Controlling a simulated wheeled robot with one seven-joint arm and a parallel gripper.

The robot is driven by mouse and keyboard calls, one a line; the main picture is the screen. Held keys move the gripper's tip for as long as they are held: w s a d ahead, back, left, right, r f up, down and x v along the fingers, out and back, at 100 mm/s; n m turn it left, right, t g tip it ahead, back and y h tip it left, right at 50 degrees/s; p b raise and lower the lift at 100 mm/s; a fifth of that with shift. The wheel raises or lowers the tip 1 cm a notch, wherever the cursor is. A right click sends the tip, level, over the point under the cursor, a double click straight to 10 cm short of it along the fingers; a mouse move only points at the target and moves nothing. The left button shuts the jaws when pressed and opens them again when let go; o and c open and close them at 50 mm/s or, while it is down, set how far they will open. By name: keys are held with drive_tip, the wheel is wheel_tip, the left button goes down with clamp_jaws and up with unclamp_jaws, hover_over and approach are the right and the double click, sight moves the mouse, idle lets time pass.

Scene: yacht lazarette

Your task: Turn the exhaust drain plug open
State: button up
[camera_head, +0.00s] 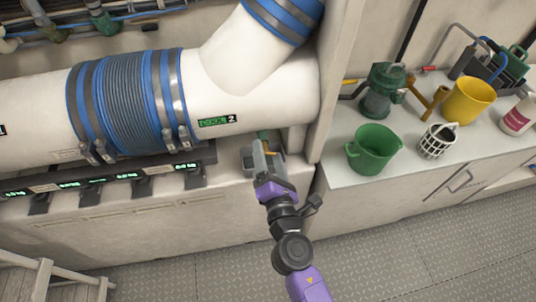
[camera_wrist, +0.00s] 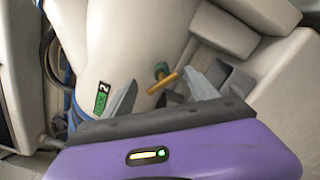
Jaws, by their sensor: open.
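The exhaust drain plug shows in the wrist view as a green stem with a brass bar handle (camera_wrist: 163,83), on the underside of the white exhaust pipe (camera_wrist: 112,55). In the head view the green stem (camera_head: 263,135) hangs below the pipe (camera_head: 225,85), just right of the green "2" label. My gripper (camera_head: 259,154) is just below the plug there, partly covering it. In the wrist view my gripper (camera_wrist: 160,94) is open, with one grey finger on each side of the brass bar in the picture. No contact shows, and the exact gap is unclear.
A wall panel (camera_head: 335,70) stands close right of my gripper. A ledge with dark brackets and green displays (camera_head: 95,180) runs below the pipe at left. A counter at right holds a green bucket (camera_head: 374,149), a white basket (camera_head: 437,141) and a yellow bucket (camera_head: 467,101).

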drive_tip(key=v, duration=0.7)
drive_tip(key=shift+s+b, duration=0.35)
drive_tip(key=shift+b, duration=0.05)
drive_tip(key=shift+d+r, duration=0.1)
drive_tip(key=shift+d, duration=0.05)
